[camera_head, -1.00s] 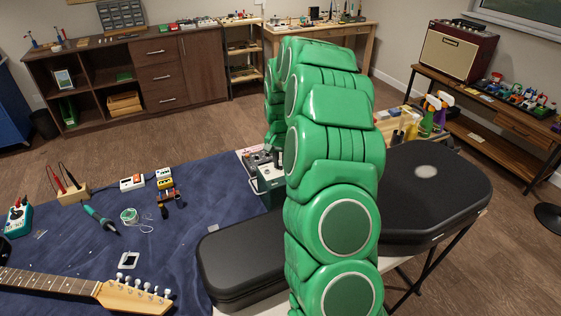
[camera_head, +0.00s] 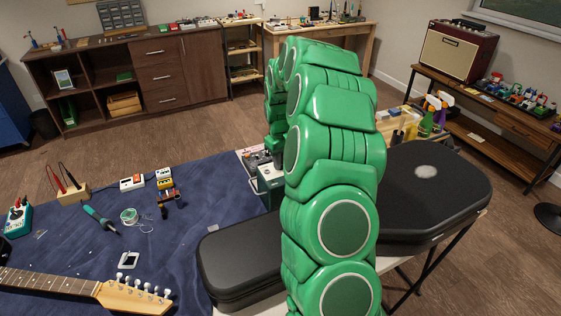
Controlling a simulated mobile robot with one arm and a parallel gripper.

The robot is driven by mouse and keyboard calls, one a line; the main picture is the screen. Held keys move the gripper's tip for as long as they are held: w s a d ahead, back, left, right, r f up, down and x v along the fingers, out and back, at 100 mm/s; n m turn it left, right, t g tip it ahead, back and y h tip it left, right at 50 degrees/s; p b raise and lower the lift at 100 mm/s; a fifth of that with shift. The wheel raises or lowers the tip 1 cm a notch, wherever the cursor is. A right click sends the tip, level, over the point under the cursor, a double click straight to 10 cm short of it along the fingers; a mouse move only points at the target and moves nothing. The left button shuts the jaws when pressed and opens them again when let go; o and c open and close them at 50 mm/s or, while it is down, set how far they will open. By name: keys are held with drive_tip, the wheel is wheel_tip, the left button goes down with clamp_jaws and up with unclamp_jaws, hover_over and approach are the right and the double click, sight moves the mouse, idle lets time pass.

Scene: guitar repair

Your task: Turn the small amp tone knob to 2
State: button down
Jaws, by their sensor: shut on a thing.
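The small amp (camera_head: 270,183) is a dark green box with a pale top. It stands at the far right edge of the blue-covered bench, partly hidden behind my green arm. My gripper (camera_head: 277,157) shows only as a small dark piece below my wrist, right at the amp's top. It is shut on a knob there. The knob itself, its pointer and its scale are hidden or too small to read, so I cannot tell its setting.
A black case (camera_head: 240,262) lies close in front of the amp, and another dark case (camera_head: 430,190) lies right of my arm. A guitar headstock (camera_head: 135,297), pedals (camera_head: 165,183) and a soldering iron (camera_head: 100,217) lie on the blue cloth (camera_head: 195,240).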

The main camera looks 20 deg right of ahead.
drive_tip(key=shift+n, duration=0.5)
drive_tip(key=c, duration=1)
unclamp_jaws()
drive_tip(key=shift+c, duration=0.2)
wheel_tip(320, 180, up, 7)
drive_tip(key=shift+w+f, duration=0.1)
drive_tip(key=shift+r, duration=0.5)
drive_tip(key=shift+a, duration=0.1)
